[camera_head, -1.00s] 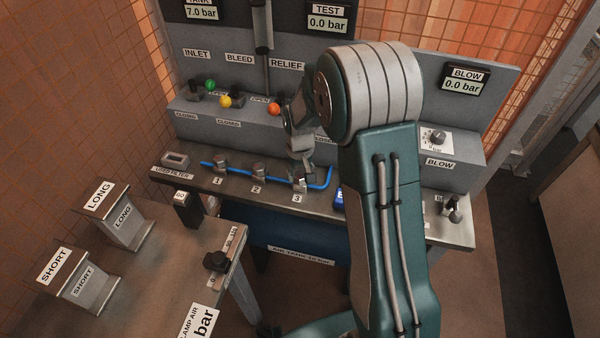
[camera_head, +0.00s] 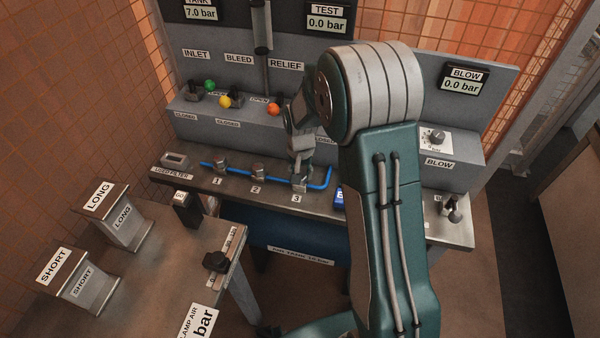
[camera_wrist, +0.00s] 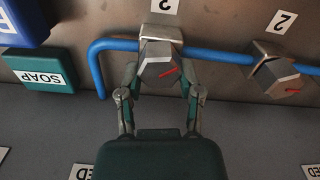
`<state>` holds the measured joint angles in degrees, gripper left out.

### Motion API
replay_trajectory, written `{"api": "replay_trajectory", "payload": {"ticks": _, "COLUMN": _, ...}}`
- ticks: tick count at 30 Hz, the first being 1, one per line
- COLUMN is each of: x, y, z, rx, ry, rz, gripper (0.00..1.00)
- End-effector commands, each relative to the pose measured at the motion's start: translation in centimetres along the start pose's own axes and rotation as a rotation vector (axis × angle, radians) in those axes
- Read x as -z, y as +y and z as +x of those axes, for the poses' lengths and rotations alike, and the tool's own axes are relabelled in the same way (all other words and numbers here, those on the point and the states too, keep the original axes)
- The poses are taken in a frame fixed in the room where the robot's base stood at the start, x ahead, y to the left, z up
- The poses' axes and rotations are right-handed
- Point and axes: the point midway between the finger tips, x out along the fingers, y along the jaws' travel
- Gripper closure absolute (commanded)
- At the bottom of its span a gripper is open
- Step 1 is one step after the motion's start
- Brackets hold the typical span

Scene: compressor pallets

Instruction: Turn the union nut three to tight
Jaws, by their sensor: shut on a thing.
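Union nut three (camera_wrist: 157,64) is a grey hex nut with a red mark on the blue pipe, beside the label 3. My gripper (camera_wrist: 158,78) is shut on it, one finger on each side, in the wrist view. In the head view my gripper (camera_head: 300,174) reaches down onto the nut above the label 3 and partly hides it. Union nut two (camera_wrist: 278,76), with a red mark too, sits apart along the same pipe. It also shows in the head view (camera_head: 258,173), with union nut one (camera_head: 219,166) to its left.
The blue pipe (camera_wrist: 215,55) bends close beside my gripper. A green SOAP block (camera_wrist: 42,72) and a blue block (camera_wrist: 22,24) stand near it. Valve knobs (camera_head: 274,109) stand on the ledge behind. The TEST display (camera_head: 327,23) reads 0.0 bar.

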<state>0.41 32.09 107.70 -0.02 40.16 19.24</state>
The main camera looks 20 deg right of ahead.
Motion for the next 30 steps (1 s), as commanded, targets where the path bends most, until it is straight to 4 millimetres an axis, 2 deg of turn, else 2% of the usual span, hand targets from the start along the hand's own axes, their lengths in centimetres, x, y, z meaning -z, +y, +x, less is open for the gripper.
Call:
{"api": "replay_trajectory", "payload": {"ticks": 15, "x": -0.21, "y": 0.19, "z": 0.2, "rx": -0.001, "ry": -0.004, "rz": 0.449, "gripper": 1.0}}
{"api": "replay_trajectory", "payload": {"ticks": 21, "x": -0.25, "y": 0.24, "z": 0.21, "rx": -0.001, "ry": -0.004, "rz": 0.563, "gripper": 1.0}}
{"api": "replay_trajectory", "payload": {"ticks": 30, "x": -0.28, "y": 0.26, "z": 0.22, "rx": -0.001, "ry": -0.004, "rz": 0.642, "gripper": 1.0}}
